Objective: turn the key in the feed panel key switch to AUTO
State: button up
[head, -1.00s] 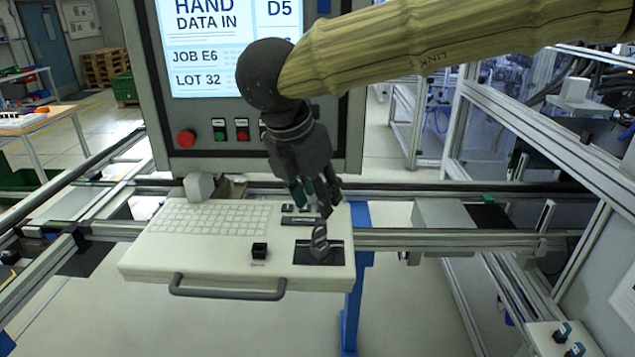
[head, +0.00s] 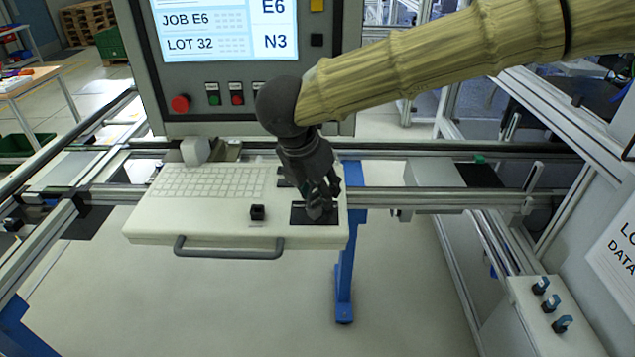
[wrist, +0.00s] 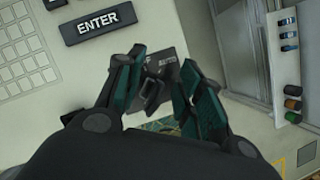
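The key switch's dark plate (head: 329,215) is at the right front of the white keyboard panel (head: 210,230). My gripper (head: 320,205) is right over it in the head view and hides most of the key. In the wrist view the dark key (wrist: 153,92) stands between the two teal-padded fingers of my gripper (wrist: 158,80). The fingers are spread, with a visible gap around the key. The AUTO label (wrist: 170,63) shows beyond the key, between the fingertips. I cannot tell whether either finger touches the key.
A black square knob (head: 257,213) stands left of the plate, and a grey handle (head: 228,252) runs along the panel's front. The screen cabinet (head: 240,128), with a red button (head: 180,103), rises behind. Several blue-topped switches (head: 550,305) sit at the lower right.

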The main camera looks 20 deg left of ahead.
jog(key=shift+s, duration=0.1)
grip_shut()
